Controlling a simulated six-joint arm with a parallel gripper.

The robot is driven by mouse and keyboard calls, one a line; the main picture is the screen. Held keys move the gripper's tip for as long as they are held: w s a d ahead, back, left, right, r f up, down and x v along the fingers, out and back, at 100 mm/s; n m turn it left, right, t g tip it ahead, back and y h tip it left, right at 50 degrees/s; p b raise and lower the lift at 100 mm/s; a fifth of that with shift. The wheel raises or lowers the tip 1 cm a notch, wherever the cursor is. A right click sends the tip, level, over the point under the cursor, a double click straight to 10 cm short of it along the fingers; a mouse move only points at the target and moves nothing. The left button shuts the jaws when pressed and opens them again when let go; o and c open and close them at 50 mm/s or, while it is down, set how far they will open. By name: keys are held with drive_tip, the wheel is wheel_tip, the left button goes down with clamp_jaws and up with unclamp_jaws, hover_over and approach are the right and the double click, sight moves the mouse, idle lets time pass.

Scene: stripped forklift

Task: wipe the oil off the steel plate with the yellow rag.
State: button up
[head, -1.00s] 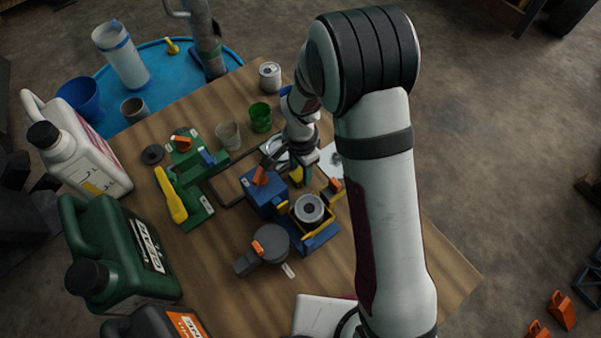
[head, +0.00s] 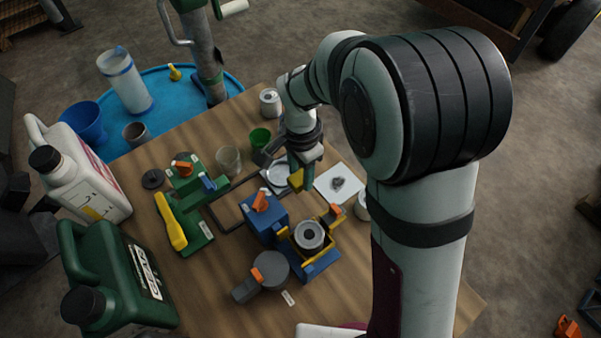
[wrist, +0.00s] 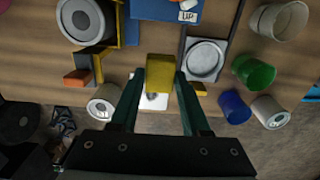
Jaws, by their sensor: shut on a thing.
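My gripper (head: 300,170) is shut on the yellow rag (head: 297,180), a small block-like yellow piece. In the wrist view the rag (wrist: 160,72) sits between the two green fingers of my gripper (wrist: 160,78). The steel plate (head: 326,191) is a pale square on the table with a dark patch of oil (head: 338,184) near its middle. In the head view it lies just right of the rag. In the wrist view the plate (wrist: 159,106) shows beyond the rag, partly hidden by it. The rag looks apart from the plate; its height above it is unclear.
A round metal dish (head: 278,173) is beside my gripper. A blue vice (head: 266,219) with an orange handle stands in front. A clear cup (head: 228,160), a green cup (head: 260,138) and a can (head: 270,102) stand behind. Another can (wrist: 103,103) is near the plate.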

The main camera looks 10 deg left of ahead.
drive_tip(key=c, duration=0.4)
hover_over(348, 177)
drive_tip(key=f, duration=0.2)
drive_tip(key=shift+s+f, duration=0.1)
drive_tip(key=shift+f, duration=3.4)
drive_tip(key=shift+s+a+f, duration=0.4)
drive_tip(key=shift+a, duration=0.1)
clamp_jaws()
drive_tip(key=shift+s+a, duration=1.85)
drive_tip(key=shift+s, duration=0.05)
drive_tip(key=shift+w+d, duration=2.35)
drive_tip(key=shift+w, duration=0.05)
wheel_tip(348, 177, up, 8)
drive_tip(key=shift+r, duration=0.1)
